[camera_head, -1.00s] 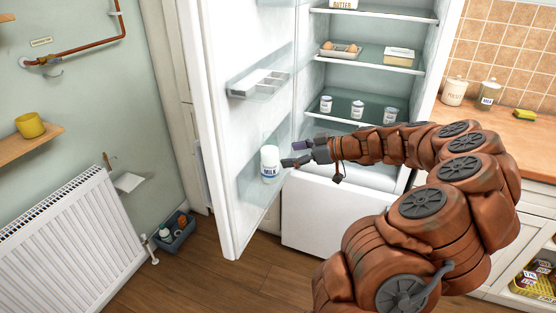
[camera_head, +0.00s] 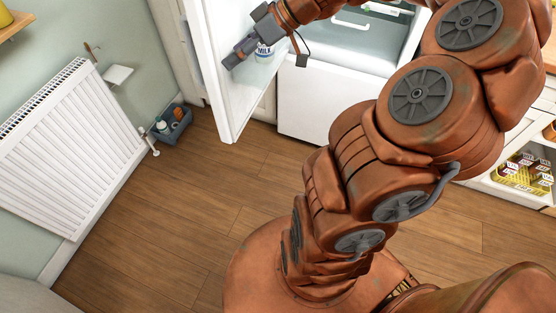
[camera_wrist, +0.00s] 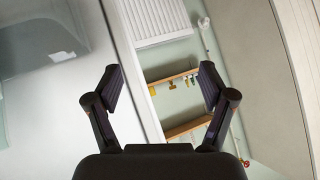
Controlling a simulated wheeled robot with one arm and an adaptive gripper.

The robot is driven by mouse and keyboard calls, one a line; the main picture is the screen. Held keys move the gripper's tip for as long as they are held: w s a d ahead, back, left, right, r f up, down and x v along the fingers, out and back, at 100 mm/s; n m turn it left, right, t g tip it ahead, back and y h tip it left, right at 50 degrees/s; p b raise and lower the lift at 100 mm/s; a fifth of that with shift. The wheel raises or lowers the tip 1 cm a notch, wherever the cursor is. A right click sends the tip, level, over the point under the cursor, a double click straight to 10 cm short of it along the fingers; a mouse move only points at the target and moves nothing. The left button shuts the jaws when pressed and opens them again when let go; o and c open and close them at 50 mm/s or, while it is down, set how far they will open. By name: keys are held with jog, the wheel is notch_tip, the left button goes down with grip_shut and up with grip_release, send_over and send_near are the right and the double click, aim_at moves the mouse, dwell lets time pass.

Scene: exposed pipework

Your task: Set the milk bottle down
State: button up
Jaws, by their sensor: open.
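The white milk bottle (camera_head: 264,53) with its blue label stands in the low shelf of the open fridge door (camera_head: 215,75). My gripper hides its upper part in the head view. My gripper (camera_head: 245,37) is in front of the bottle in that view, with its fingers spread. In the wrist view my gripper (camera_wrist: 159,82) is open with nothing between its fingers. The bottle does not show in the wrist view.
A white radiator (camera_head: 70,140) is on the left wall, with a blue caddy (camera_head: 172,124) of bottles on the floor beside it. The fridge drawer front (camera_head: 320,105) is right of the door. Wooden floor (camera_head: 160,220) is clear in front.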

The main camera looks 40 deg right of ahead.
jog(key=s+a+f+m+g+h, duration=0.25)
jog(key=s+a+g, duration=0.25)
jog(key=s+a, duration=0.7)
jog(key=s+d+f+m+g+h, duration=0.1)
jog(key=s+f+m+h, duration=0.1)
jog(key=s, duration=0.5)
jog(key=s+d+f+m+g+h, duration=0.1)
jog(key=s+f+m+h, duration=0.1)
jog(key=s, duration=0.6)
jog(key=shift+d+f+m+h, duration=0.35)
jog(key=shift+f+h, duration=0.1)
jog(key=shift+h, duration=0.7)
